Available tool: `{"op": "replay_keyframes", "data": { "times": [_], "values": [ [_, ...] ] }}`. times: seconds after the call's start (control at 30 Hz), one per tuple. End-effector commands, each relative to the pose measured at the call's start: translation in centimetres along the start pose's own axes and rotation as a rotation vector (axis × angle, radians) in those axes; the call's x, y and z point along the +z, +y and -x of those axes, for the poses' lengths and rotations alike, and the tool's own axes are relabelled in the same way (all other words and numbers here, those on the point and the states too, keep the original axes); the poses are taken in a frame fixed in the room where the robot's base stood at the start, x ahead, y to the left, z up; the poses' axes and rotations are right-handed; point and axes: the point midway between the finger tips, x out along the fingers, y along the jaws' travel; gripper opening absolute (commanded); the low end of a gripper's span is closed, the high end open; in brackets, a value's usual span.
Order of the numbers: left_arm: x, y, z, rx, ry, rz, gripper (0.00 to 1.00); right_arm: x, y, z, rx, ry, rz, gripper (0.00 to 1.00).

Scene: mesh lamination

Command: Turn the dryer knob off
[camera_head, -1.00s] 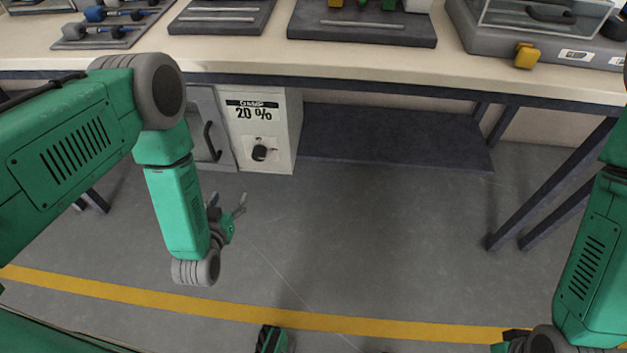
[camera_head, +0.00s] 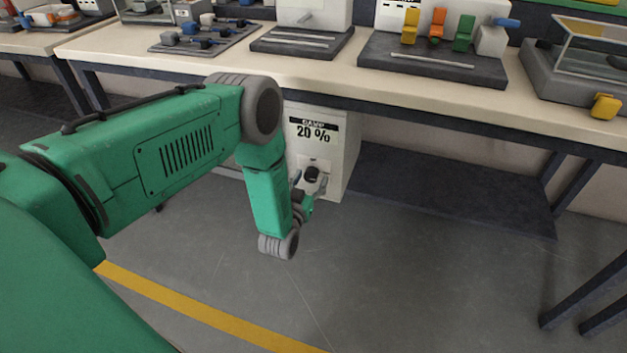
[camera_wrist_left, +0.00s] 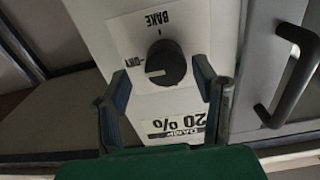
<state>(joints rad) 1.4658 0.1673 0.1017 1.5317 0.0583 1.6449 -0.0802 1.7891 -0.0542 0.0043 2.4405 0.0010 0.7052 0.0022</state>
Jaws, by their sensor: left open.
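The dryer is a pale cabinet (camera_head: 342,133) under the bench, with a "DAMP 20 %" label on its front. Its round black knob (camera_head: 312,173) is partly behind my left gripper (camera_head: 311,187). In the left wrist view the knob (camera_wrist_left: 167,63) shows a white mark pointing at the "DRY" text, with "BAKE" printed at another position. My left gripper (camera_wrist_left: 161,76) is open, its two fingers appearing on either side of the knob. Whether the fingertips reach around it or touch it cannot be told. My right gripper is out of view.
A cabinet door with a dark curved handle (camera_wrist_left: 291,75) is beside the knob panel. The bench top (camera_head: 345,72) above carries several dark fixtures. A dark low shelf (camera_head: 450,185) lies to the right under the bench. The floor in front is clear.

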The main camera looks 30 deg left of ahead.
Motion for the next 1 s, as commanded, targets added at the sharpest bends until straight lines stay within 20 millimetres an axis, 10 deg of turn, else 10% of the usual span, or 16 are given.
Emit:
{"op": "replay_keyframes", "data": {
  "times": [0.47, 0.63, 1.0],
  "values": [
    [-0.1, 0.0, -1.9, 0.0, -0.001, -0.002, 0.54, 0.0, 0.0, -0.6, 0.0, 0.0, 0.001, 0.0],
    [-0.1, 0.1, -1.8, 0.0, -0.001, -0.002, 0.05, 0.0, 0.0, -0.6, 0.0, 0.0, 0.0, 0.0],
    [0.0, 0.0, -1.8, 0.001, -0.001, 0.032, 0.05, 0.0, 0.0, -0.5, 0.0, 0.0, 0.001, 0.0]
  ]
}}
